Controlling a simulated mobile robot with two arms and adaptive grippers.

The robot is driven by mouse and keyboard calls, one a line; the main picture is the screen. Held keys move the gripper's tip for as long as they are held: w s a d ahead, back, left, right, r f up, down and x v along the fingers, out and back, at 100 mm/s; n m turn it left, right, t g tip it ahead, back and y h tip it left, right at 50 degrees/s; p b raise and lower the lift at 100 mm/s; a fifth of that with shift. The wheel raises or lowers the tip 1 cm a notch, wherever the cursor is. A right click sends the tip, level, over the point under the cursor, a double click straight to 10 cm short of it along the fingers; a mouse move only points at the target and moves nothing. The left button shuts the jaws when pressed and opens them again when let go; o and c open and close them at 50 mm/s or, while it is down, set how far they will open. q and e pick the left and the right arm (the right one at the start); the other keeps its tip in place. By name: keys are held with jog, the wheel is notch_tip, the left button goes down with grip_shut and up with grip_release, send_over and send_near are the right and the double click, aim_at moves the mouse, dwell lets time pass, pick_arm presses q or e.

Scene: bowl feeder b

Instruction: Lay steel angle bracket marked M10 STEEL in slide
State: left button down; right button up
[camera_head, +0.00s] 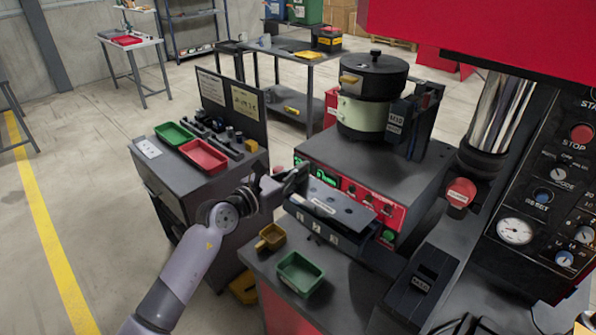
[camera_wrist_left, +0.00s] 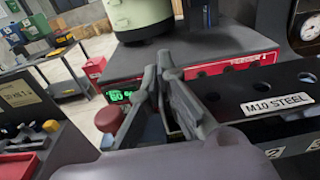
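A dark plate with holes (camera_head: 350,206) slopes across the top of the dark slide box (camera_head: 325,236) at the front of the feeder. A white label reading M10 STEEL (camera_wrist_left: 276,104) shows on this dark surface at the right of the left wrist view. I cannot tell whether the labelled piece is a loose bracket or how it is seated. My left gripper (camera_head: 293,180) is at the plate's left end. Its fingers (camera_wrist_left: 160,68) come close together at the tips, with no held piece clearly visible between them. My right gripper is not clearly seen.
The red-fronted feeder (camera_head: 345,185) with a round bowl (camera_head: 365,112) stands behind. A green tray (camera_head: 300,273) and a small yellow bin (camera_head: 271,237) sit in front. A cabinet with a red tray (camera_head: 203,155) is at left. A press with gauges (camera_head: 515,231) rises at right.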

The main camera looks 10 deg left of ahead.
pick_arm(q)
jog(key=shift+r, duration=0.1)
dwell(0.7)
jog(key=shift+p, duration=0.35)
jog(key=shift+f+b, duration=0.5)
jog(key=shift+f, duration=0.15)
jog(key=shift+f+b, duration=0.7)
jog(key=shift+f, duration=0.3)
jog(key=c, duration=1.7)
grip_release()
jog(key=shift+f, duration=0.15)
jog(key=shift+s, duration=0.1)
jog(key=v, duration=1.2)
